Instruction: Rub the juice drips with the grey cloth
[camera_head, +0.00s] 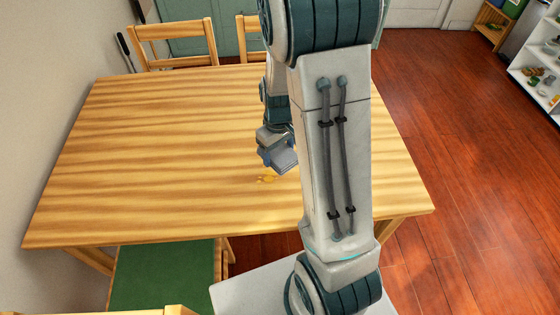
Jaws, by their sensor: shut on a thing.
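The juice drips (266,178) are a small orange-yellow patch on the striped wooden table (150,170), right of its middle. My gripper (277,156) points down just above and behind the drips, close to the table top. It is shut on the grey cloth (284,160), which shows as a small blue-grey folded piece at the fingertips. I cannot tell whether the cloth touches the table. My arm hides the table to the right of the gripper and may hide part of the drips.
Two wooden chairs (172,45) stand at the far edge, and a green-seated chair (165,275) is at the near edge. A wall (50,90) runs along the left. The left table top is clear. Open red wooden floor (450,150) lies right, with a white shelf (540,75) beyond.

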